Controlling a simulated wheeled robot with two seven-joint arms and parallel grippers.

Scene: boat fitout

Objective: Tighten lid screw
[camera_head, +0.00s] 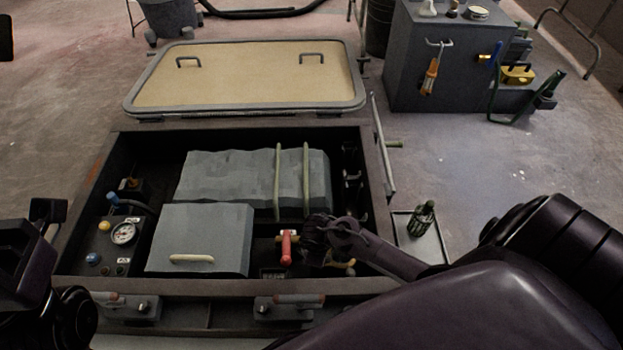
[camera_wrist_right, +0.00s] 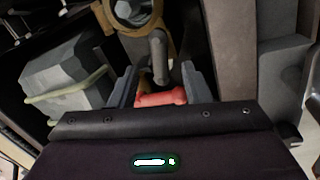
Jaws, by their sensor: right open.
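No part is plainly recognisable as the lid screw. In the right wrist view, a brass-coloured ring (camera_wrist_right: 165,30) surrounds a round, glassy dark part (camera_wrist_right: 130,10). A grey rounded bar (camera_wrist_right: 158,55) stands below it, and a red handle (camera_wrist_right: 160,98) lies near the finger bases. My right gripper (camera_wrist_right: 160,82) is open, with its fingers either side of the bar and red handle; contact cannot be told. In the head view, my right gripper (camera_head: 318,235) is inside the hatch, right of the red handle (camera_head: 286,246). My left arm is at the lower left; its finger opening is unclear.
The dark hatch frame (camera_head: 380,210) encloses a grey box (camera_head: 205,228), a strapped grey block (camera_head: 225,178) and a gauge (camera_head: 123,232). The open beige hatch cover (camera_head: 245,80) lies behind. A tray (camera_head: 438,242) with a green bottle (camera_head: 422,218) stands right of the hatch.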

